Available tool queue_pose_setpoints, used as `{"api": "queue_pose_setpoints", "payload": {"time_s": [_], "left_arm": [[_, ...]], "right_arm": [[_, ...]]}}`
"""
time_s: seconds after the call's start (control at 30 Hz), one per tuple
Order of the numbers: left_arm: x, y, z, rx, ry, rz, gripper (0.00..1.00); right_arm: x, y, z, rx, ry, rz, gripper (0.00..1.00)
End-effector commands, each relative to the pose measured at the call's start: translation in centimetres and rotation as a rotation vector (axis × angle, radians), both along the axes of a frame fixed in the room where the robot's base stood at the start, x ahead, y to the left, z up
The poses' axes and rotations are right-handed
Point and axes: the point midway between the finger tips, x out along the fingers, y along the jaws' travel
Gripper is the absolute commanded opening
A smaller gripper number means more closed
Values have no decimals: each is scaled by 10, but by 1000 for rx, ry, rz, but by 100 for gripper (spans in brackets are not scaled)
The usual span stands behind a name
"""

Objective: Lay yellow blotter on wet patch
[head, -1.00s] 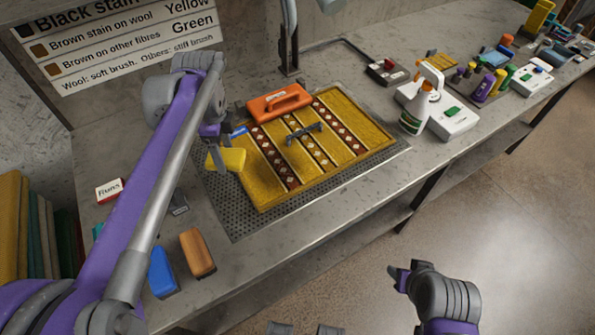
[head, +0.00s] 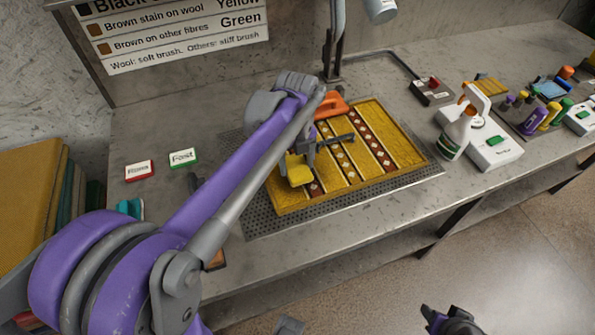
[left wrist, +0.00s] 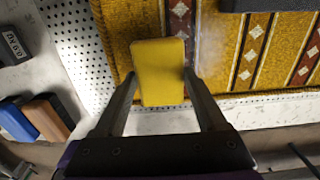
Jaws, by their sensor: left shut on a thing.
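My left gripper (head: 305,160) is shut on the yellow blotter (head: 299,172), low over the left part of the yellow rug (head: 405,150). In the left wrist view the blotter (left wrist: 160,80) sits between the two fingers (left wrist: 160,85), near a brown diamond stripe. I cannot tell whether it touches the rug. A pale, hazy patch (left wrist: 209,50) shows on the rug just right of the blotter; it may be the wet patch. My right gripper (head: 432,314) is at the bottom edge, partly cut off and empty as far as it shows.
A dark bar-shaped tool (head: 337,140) lies on the rug. An orange handled tool (head: 331,106) is partly hidden behind my left arm. The rug lies on a perforated plate (head: 425,172). A spray bottle (head: 460,132) stands to the right. Blue (left wrist: 17,121) and brown (left wrist: 48,118) blocks lie left.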

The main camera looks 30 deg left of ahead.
Motion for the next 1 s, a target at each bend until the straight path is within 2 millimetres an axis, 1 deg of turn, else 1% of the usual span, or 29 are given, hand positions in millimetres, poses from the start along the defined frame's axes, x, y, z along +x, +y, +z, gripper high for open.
{"api": "queue_pose_setpoints", "payload": {"time_s": [0.1,0.23,0.5,0.63,0.67,0.7,0.8,1.0], "left_arm": [[0,0,-19,0,0,0,21],[0,0,-32,0,0,0,21],[0,0,-34,0,0,1,21],[0,0,-38,0,0,1,21],[0,0,-37,0,0,1,77],[0,0,-37,0,0,1,84],[0,0,-37,0,0,1,100],[0,0,-36,0,0,1,100]], "right_arm": [[0,0,-2,0,1,0,50],[-1,0,-3,0,1,0,50],[-1,0,-3,0,1,0,50],[-1,0,-6,0,2,0,50],[-1,0,-6,0,2,0,50],[-1,0,-5,0,2,0,50],[-1,0,-5,0,2,0,50],[-1,0,-5,0,2,0,50]]}}
